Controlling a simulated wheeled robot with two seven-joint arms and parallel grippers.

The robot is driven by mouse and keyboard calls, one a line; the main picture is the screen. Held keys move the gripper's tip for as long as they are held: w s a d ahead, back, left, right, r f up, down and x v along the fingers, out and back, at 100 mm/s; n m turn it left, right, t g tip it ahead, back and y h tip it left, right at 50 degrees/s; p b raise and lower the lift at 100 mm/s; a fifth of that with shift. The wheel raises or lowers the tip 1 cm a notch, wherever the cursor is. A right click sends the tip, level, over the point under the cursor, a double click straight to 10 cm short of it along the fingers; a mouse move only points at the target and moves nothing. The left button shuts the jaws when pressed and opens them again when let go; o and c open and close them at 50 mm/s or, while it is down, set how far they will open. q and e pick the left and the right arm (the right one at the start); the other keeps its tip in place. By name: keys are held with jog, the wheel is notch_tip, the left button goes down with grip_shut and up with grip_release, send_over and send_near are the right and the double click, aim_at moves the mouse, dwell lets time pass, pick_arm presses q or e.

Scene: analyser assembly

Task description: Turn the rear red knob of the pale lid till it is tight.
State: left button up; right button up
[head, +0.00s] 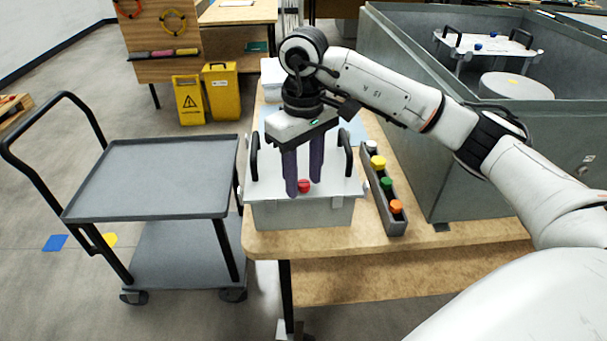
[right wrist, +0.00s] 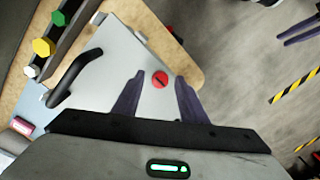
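The pale lid (head: 335,187) lies on a grey box (head: 300,214) on the wooden bench, with a black handle at each side. One red knob (head: 304,186) shows near the lid's front edge; it also shows in the right wrist view (right wrist: 160,79). No rear knob shows; my right gripper and arm cover the lid's rear middle. My right gripper (head: 304,189) points down over the lid, open and empty, its purple fingers apart. In the right wrist view the red knob appears between its fingertips (right wrist: 158,79). My left gripper (right wrist: 284,41) shows only there, far right, fingers apart.
A dark rack (head: 394,222) with several coloured caps stands right of the box. A grey cart (head: 150,180) is on the left. A tall grey-walled enclosure (head: 460,160) bounds the bench's right side. A white box (head: 271,80) stands behind.

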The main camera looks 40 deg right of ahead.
grip_shut()
jog(key=shift+m, duration=0.3)
